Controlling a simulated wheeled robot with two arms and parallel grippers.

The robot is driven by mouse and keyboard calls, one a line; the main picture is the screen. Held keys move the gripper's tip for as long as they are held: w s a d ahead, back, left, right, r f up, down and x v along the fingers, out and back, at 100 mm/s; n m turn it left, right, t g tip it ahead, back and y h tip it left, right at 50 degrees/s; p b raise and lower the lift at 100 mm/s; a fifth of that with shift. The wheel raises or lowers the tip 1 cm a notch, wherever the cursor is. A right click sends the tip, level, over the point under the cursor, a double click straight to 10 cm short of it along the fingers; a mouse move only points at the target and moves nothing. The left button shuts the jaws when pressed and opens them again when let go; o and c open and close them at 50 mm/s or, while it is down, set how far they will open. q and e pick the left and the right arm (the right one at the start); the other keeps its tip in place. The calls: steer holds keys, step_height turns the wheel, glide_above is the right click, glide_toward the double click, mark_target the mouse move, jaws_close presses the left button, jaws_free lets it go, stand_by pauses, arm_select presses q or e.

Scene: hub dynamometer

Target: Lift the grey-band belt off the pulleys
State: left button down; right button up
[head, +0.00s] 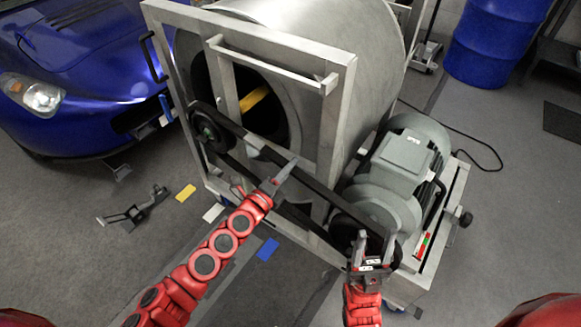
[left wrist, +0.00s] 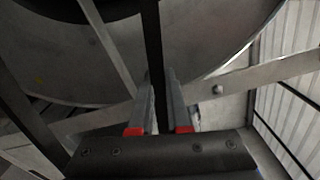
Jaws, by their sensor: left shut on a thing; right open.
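The dark belt (head: 325,192) runs from the left pulley (head: 211,130) on the drum's frame to the motor-side pulley (head: 348,236) at the lower right. My left gripper (head: 287,172) is shut on the belt's upper run, between the two pulleys. In the left wrist view the belt (left wrist: 153,45) passes between the fingers of my left gripper (left wrist: 160,130). My right gripper (head: 374,245) is open, with its fingers pointing up in front of the motor-side pulley, partly hiding it. I cannot tell whether it touches the belt there.
The big grey drum (head: 352,65) stands behind a metal frame (head: 339,90) with a handle bar. The grey-green motor (head: 404,155) stands to the right. A blue car (head: 75,70) is at the left, a blue barrel (head: 493,40) at the back right.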

arm_select(q)
steer(key=shift+s+a, duration=0.15)
steer(key=shift+s, duration=0.05)
steer(key=shift+s+a+r, duration=0.1)
steer(key=shift+s+a, duration=0.2)
steer(key=shift+s, duration=0.25)
steer(key=shift+s+a, duration=0.1)
steer(key=shift+a, duration=0.05)
steer(key=shift+s+a, duration=0.45)
steer(key=shift+s, duration=0.15)
steer(key=shift+s+a, duration=0.15)
stand_by(0.4)
steer(key=shift+s+a, duration=0.3)
steer(key=shift+s, duration=0.3)
